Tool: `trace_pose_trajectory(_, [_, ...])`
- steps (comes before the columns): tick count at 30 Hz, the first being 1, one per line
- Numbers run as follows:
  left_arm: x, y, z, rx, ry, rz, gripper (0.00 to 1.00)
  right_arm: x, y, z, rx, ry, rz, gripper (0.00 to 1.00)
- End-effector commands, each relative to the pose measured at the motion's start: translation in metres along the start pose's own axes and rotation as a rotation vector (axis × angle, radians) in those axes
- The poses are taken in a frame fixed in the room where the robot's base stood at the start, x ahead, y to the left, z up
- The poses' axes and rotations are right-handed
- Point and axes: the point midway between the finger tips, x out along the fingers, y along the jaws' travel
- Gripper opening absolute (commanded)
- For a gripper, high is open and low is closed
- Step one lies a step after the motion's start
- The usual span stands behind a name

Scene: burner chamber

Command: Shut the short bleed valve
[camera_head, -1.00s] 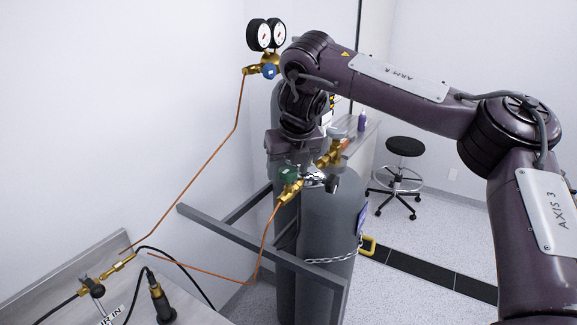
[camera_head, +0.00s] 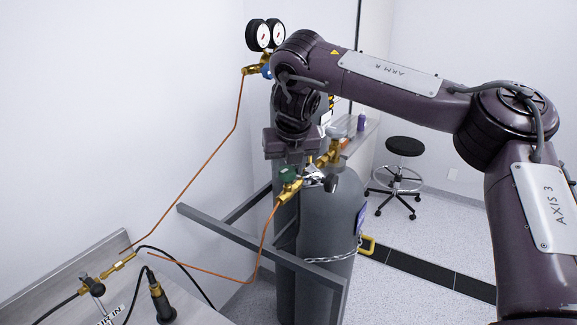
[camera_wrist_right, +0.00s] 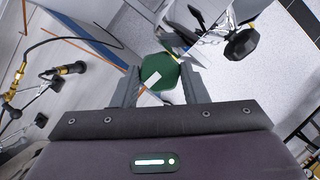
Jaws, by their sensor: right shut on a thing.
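A green knob (camera_head: 288,175), which I take for the short bleed valve's handle, sits on a brass fitting (camera_head: 289,192) at the top of the shorter grey cylinder (camera_head: 330,225). In the right wrist view the green knob (camera_wrist_right: 158,68) is many-sided, with a white mark on its top. My right gripper (camera_head: 289,165) points down over the knob. Its two fingers (camera_wrist_right: 160,82) stand on opposite sides and are shut on it. The finger contact is partly hidden in the head view. My left gripper is not in view.
Copper tubing (camera_head: 263,240) drops from the fitting. A grey frame rail (camera_head: 225,228) and chain (camera_head: 335,257) surround the cylinders. Gauges (camera_head: 265,35) are behind.

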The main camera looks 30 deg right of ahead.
Motion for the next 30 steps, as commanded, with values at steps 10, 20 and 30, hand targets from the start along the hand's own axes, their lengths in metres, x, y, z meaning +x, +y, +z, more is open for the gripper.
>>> trace_pose_trajectory(10, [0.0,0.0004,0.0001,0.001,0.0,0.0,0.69,-0.0006,0.0025,0.0013,0.285,-0.005,-0.123,0.17])
trace_pose_trajectory(20, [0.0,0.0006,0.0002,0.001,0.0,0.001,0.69,-0.0001,0.0047,0.0023,0.573,-0.005,-0.242,0.17])
trace_pose_trajectory(30, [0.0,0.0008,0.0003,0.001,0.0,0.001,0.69,0.0004,0.0059,0.0037,0.821,-0.006,-0.342,0.17])
